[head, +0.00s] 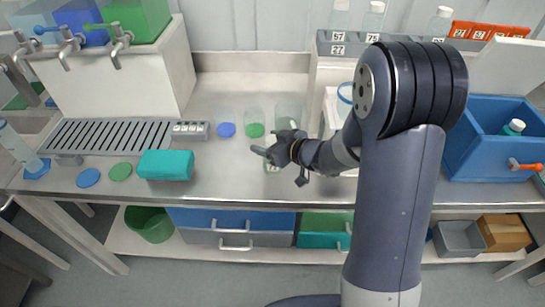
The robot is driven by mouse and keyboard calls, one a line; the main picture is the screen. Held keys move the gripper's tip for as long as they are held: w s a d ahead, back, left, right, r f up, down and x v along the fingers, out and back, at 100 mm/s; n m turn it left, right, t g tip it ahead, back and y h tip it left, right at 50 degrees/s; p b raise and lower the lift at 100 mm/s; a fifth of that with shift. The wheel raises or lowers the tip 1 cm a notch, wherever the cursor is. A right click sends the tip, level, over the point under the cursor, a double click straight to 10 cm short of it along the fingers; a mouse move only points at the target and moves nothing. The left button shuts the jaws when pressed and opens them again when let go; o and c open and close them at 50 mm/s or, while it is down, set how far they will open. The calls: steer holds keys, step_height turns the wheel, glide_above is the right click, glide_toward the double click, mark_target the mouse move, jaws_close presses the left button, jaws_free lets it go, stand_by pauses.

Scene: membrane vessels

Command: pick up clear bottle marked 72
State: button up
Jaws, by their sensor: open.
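My gripper (277,165) is over the middle of the steel bench, its dark fingers apart, pointing left and down. Clear bottles with pale caps stand on the back shelf: one at the left (340,16), one in the middle (373,18) and one farther right (440,22).
A clear vessel with a green bottom (254,124) and another clear vessel (287,114) stand close behind my gripper. A teal block (165,165) lies left, near a slotted drain (122,134). A blue bin (490,145) stands right.

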steer(key=shift+f, duration=0.1)
steer(key=c, duration=1.3)
steer(key=shift+o, duration=0.2)
